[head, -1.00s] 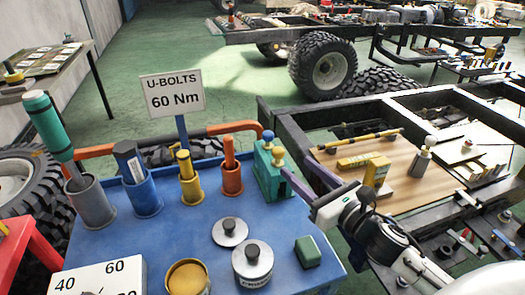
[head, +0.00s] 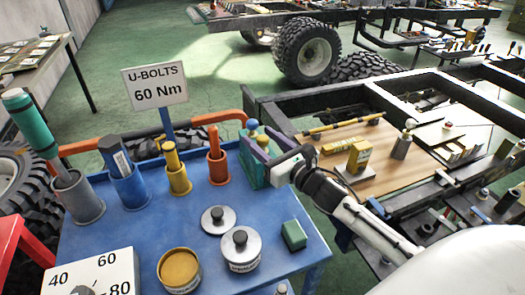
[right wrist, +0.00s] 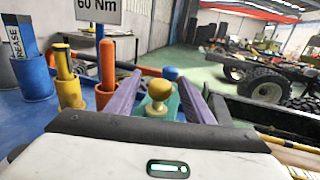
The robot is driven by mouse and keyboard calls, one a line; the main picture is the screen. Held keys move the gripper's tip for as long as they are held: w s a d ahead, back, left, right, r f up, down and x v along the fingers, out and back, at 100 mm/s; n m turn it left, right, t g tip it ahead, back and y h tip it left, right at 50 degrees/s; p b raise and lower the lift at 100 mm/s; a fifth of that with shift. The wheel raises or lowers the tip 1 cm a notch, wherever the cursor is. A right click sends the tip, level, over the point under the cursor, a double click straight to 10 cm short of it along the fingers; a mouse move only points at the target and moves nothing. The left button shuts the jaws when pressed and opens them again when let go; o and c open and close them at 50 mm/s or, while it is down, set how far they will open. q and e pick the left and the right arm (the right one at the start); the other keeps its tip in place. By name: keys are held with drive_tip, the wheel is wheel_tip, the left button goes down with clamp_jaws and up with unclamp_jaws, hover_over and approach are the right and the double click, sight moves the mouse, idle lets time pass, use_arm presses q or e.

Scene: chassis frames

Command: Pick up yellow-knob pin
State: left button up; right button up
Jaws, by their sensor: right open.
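The yellow-knob pin (right wrist: 157,90) stands upright in a green block (head: 250,172) at the right edge of the blue cart top. In the right wrist view its round yellow knob is between the two purple fingers of my right gripper (right wrist: 160,80), with space on both sides. In the head view the open right gripper (head: 257,138) reaches in from the right, its fingers around the yellow knob (head: 262,141). A blue knob (right wrist: 170,73) stands just behind the yellow one. The pin's lower part is hidden. My left gripper is not in view.
Orange, yellow and blue holders (head: 220,168) with tools stand left of the block. An orange rail (head: 90,143) runs behind them. A chassis frame (head: 330,110) lies to the right.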

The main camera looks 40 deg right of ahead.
drive_tip(key=c, duration=0.9)
drive_tip(key=shift+c, duration=1.1)
drive_tip(key=shift+r, duration=0.1)
